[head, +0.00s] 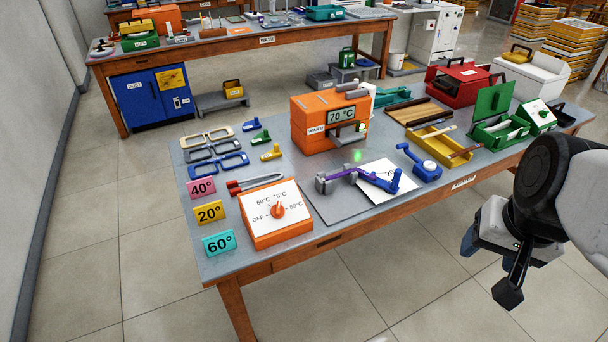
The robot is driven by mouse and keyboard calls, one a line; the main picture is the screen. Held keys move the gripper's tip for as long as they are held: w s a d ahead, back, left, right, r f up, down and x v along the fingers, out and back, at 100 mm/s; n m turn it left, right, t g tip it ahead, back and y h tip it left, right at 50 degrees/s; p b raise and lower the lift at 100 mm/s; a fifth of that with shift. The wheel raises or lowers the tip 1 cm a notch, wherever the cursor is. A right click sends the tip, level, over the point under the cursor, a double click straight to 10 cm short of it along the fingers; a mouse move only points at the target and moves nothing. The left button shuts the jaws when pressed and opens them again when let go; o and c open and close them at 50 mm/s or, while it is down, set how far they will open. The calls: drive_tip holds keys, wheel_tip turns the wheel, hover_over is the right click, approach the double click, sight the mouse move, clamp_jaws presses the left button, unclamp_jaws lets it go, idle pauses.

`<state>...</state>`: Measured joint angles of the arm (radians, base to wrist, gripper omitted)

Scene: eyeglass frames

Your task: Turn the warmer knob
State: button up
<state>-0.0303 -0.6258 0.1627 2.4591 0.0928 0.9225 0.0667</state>
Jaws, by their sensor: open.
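The warmer knob (278,210) is a small orange dial on the white face of an orange control box (282,233) near the table's front left. The face is marked OFF, 60°C, 70°C and 80°C. The knob looks turned roughly upward, but its exact setting is too small to tell. An orange warmer (312,118) with a 70 °C display stands behind it at the table's middle. My gripper (490,272) is open and empty at the right, out past the table's front edge, far from the knob.
Pink, yellow and teal angle cards (218,243) stand left of the box. Red-tipped tongs (255,184) lie behind it. A purple and blue tool (358,178) rests on a grey mat to its right. Eyeglass frames (217,163) lie at the left. A green case (497,125) stands at the right.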

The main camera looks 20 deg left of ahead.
drive_tip(key=shift+o, duration=0.7)
drive_tip(key=w+a+f+m+y, duration=0.2)
drive_tip(key=w+a+y, duration=0.1)
drive_tip(key=w+a, duration=0.5)
drive_tip(key=shift+w+a+f+m+g, duration=0.3)
drive_tip(key=shift+a, duration=0.7)
drive_tip(key=m+y, duration=0.6)
drive_tip(key=m, duration=0.4)
approach(280, 207)
drive_tip(key=x, duration=0.2)
drive_tip(key=shift+w+r, duration=0.1)
drive_tip(key=shift+a+g, duration=0.1)
drive_tip(key=shift+g, duration=0.2)
drive_tip(key=shift+x, duration=3.8)
drive_tip(key=shift+c, duration=0.3)
drive_tip(key=shift+w, duration=0.1)
drive_tip(key=c, duration=0.8)
